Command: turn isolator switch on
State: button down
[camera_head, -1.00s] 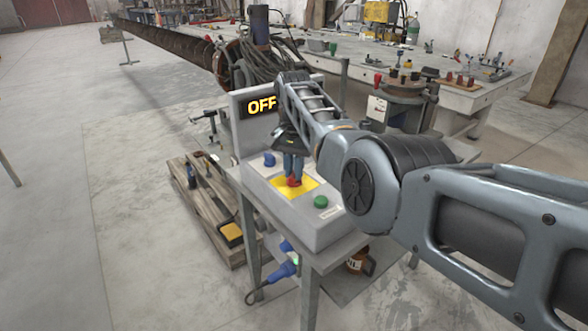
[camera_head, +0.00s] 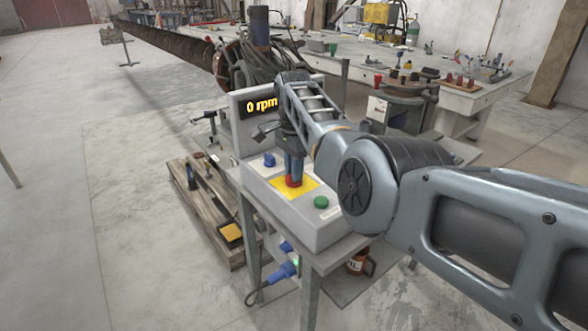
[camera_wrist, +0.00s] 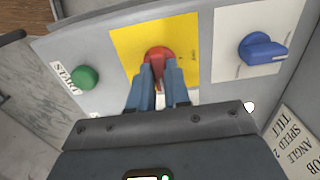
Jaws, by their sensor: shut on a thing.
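The isolator switch is a red rotary knob (camera_wrist: 158,56) on a yellow plate (camera_wrist: 125,45) on the grey control box. In the head view the red knob (camera_head: 293,181) shows at the bottom of my fingers, on the yellow plate (camera_head: 312,184). My gripper (camera_wrist: 160,70) points down at the knob and is shut on it, with a blue finger on each side. The fingers hide part of the knob. The display (camera_head: 261,105) at the back of the box reads "0 rpm".
A green button (camera_wrist: 85,77) and a blue knob (camera_wrist: 262,48) flank the yellow plate. The box stands on a narrow metal stand (camera_head: 310,296). A wooden pallet (camera_head: 212,226) with items lies left of it. A long auger (camera_head: 165,37) stretches behind. Open floor lies at left.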

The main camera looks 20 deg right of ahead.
dwell(0.3)
jog(key=c, duration=1.1)
grip_release()
jog(key=shift+r, duration=0.15)
notch_tip(320, 180, up, 8)
jog(key=shift+f, duration=0.2)
